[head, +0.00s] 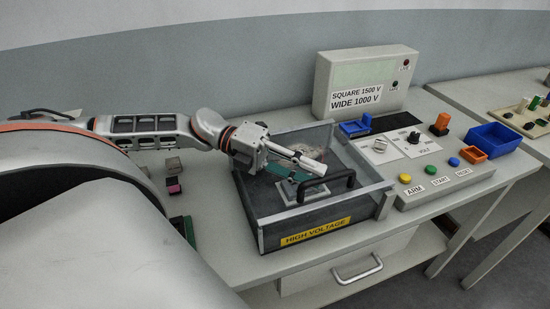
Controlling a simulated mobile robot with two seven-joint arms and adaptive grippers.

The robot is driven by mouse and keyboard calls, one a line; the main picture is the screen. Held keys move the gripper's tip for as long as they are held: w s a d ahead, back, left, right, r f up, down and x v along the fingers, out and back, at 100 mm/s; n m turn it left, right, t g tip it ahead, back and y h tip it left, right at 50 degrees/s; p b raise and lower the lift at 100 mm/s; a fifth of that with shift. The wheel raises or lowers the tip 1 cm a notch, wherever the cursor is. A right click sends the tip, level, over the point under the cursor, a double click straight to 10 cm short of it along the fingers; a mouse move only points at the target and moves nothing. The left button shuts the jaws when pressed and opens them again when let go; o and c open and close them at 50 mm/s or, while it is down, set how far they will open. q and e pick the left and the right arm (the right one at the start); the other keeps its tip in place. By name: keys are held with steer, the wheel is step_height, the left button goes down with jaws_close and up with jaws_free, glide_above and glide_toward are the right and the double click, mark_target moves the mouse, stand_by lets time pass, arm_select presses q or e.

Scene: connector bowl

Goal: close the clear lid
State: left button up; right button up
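The clear lid (349,148) is a see-through panel with a grey frame on a dark box (270,238) with a yellow "HIGH VOLTAGE" label. A black handle (343,184) stands near its front edge. The lid looks low over the box, but I cannot tell whether it is fully down. A green board and a small grey plate show inside. My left gripper (318,171) is over the middle of the box, just behind the handle. I cannot tell whether it touches the lid or how far its fingers are apart. My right gripper is not in view.
A control panel (447,182) with coloured buttons and a knob stands right of the box. Behind it is a grey unit (340,67) labelled in volts. Blue bins (494,137) and orange parts stand at the right. Small blocks (173,166) lie left of the box.

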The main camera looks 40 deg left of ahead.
arm_select(q)
steer(key=r, duration=0.1)
glide_above(273, 178)
steer(key=d, duration=0.1)
steer(key=shift+w, duration=0.2)
steer(key=shift+s+a+r, duration=0.1)
steer(key=shift+s+a, duration=0.1)
steer(key=shift+a, duration=0.3)
stand_by(0.5)
